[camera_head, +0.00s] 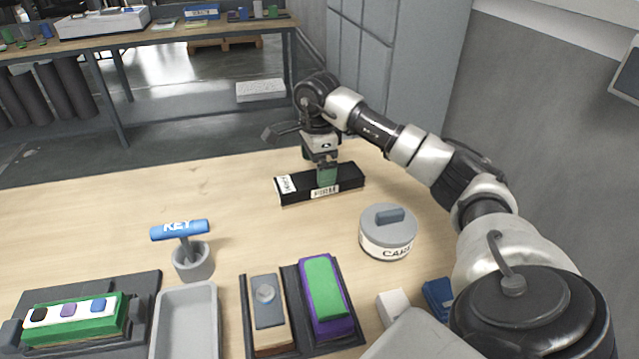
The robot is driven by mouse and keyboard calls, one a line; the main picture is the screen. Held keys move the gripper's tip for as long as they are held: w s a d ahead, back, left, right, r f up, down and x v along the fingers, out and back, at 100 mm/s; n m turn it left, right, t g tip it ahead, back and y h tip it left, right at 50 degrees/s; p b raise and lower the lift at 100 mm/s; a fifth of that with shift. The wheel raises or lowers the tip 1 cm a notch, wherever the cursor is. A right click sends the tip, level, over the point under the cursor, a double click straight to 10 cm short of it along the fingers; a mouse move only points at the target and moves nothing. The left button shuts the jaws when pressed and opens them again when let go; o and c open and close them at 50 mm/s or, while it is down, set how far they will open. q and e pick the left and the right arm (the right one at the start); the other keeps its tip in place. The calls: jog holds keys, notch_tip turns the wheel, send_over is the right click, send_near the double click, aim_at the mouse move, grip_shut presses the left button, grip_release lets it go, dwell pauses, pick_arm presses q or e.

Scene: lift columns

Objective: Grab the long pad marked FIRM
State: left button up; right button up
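The long black pad (347,183) lies on the wooden table below my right gripper. A white label reading FIRM is on its front side, and another white label is at its left end. My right gripper (325,166) points down at the middle of the pad. A green part, apparently a fingertip, overlaps the pad's top just above the FIRM label. The far finger is mostly hidden, so I cannot tell whether the gripper is open or shut on the pad. My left gripper is out of view.
A round grey lidded tin (376,240) stands right of centre. A blue KEY handle (180,230) rises from a grey cup (195,264). A grey tray (187,320), a green block (322,285) and other blocks fill the front. The table's left back is clear.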

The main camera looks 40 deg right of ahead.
jog(key=f, duration=0.4)
jog(key=shift+s+d+f, duration=0.1)
jog(key=shift+d+f, duration=0.1)
jog(key=shift+f, duration=0.2)
jog(key=c, duration=1.1)
jog(key=shift+c, duration=0.4)
jog(key=shift+r, duration=0.2)
